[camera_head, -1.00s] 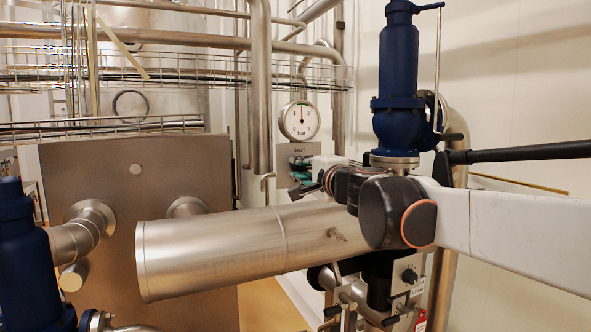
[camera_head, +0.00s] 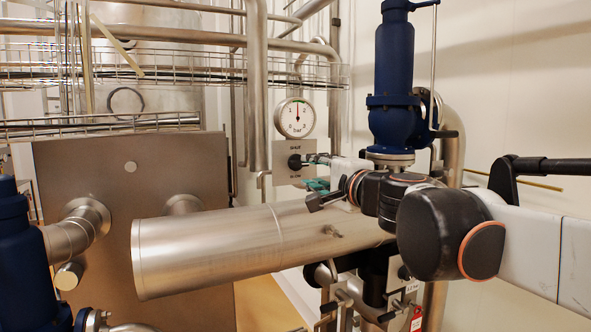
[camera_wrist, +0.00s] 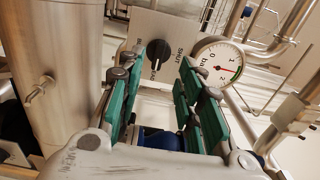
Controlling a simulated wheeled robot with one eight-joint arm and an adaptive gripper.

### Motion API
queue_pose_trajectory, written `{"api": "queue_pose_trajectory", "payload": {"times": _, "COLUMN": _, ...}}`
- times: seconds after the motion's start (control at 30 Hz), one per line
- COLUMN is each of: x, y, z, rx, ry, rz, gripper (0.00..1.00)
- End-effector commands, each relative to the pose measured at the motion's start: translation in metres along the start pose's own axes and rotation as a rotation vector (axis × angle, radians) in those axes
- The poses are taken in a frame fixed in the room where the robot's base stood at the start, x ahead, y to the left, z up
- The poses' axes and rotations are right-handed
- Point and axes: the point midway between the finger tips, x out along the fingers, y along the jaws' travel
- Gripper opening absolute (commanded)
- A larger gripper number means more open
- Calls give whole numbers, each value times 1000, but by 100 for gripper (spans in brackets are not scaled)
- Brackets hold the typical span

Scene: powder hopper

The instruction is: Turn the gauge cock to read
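The gauge cock is a black round knob (camera_head: 295,161) on a pale plate (camera_head: 283,177) below a round dial gauge (camera_head: 295,117). In the wrist view the knob (camera_wrist: 157,52) is just beyond the fingertips, with the word SHUT on the plate beside it. The gauge (camera_wrist: 218,65) is to its right. My gripper (camera_wrist: 160,72) is open, with its green-padded fingers apart and nothing visibly held between them. In the head view my gripper (camera_head: 318,180) is at the plate's right edge, close to the knob.
A large steel cylinder (camera_head: 225,252) lies just below my gripper. A blue valve (camera_head: 393,85) stands close on the right, above my arm. Wire trays (camera_head: 170,70) and pipes are behind. More valve handles are below the cylinder at the right.

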Motion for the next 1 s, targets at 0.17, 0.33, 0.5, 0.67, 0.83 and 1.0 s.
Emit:
{"api": "queue_pose_trajectory", "payload": {"times": 0.17, "x": -23, "y": 0, "z": 0, "rx": 0, "ry": 1, "rz": 0, "gripper": 33}}
{"api": "queue_pose_trajectory", "payload": {"times": 0.33, "x": -32, "y": 0, "z": 0, "rx": 0, "ry": 0, "rz": 0, "gripper": 33}}
{"api": "queue_pose_trajectory", "payload": {"times": 0.5, "x": -34, "y": 0, "z": 0, "rx": 0, "ry": -1, "rz": 0, "gripper": 33}}
{"api": "queue_pose_trajectory", "payload": {"times": 0.67, "x": -34, "y": 0, "z": 0, "rx": 0, "ry": -1, "rz": 0, "gripper": 33}}
{"api": "queue_pose_trajectory", "payload": {"times": 0.83, "x": -39, "y": 19, "z": 5, "rx": -40, "ry": -16, "rz": 15, "gripper": 33}}
{"api": "queue_pose_trajectory", "payload": {"times": 1.0, "x": -60, "y": 86, "z": 22, "rx": -192, "ry": -74, "rz": 79, "gripper": 33}}
